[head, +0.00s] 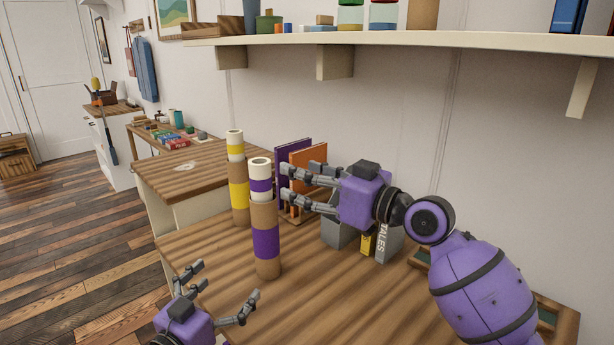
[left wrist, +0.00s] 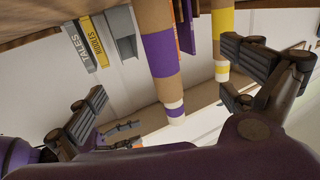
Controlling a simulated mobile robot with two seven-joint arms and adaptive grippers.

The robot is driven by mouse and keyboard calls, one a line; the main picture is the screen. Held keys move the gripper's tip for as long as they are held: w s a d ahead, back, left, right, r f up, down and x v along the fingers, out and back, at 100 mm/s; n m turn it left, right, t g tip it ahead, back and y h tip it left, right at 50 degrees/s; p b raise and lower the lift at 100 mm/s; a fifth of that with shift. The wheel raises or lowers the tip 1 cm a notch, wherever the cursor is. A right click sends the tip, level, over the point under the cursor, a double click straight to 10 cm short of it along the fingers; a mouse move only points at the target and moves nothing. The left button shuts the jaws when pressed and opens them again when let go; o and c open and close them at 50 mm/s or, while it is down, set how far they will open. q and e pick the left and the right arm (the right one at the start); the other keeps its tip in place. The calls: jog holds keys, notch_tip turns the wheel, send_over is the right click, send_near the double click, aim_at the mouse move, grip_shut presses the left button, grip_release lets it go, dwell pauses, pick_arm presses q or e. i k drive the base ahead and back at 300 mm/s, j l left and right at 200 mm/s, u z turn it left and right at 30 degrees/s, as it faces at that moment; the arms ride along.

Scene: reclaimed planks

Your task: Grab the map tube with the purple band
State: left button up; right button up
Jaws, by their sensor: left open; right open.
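The map tube with the purple band (head: 266,244) stands upright on the plank table. It is brown cardboard with a white top and a thinner purple ring. It also shows in the left wrist view (left wrist: 160,55), between the spread fingers. A similar tube with a yellow band (head: 239,195) stands behind it to the left; it shows in the left wrist view (left wrist: 222,45) too. My right gripper (head: 284,182) is open just right of the purple-banded tube's upper part; I cannot tell whether it touches. My left gripper (head: 225,291) is open and empty, lower left of that tube.
Purple and orange upright books (head: 309,158) stand behind my right gripper. A yellow book (head: 368,245) and a grey TALES book (head: 387,244) stand right of the tubes. A wall shelf (head: 430,40) runs overhead. The table front (head: 310,310) is clear.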

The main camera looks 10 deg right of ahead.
aim_at(264, 217)
jog(key=k+j, duration=0.8)
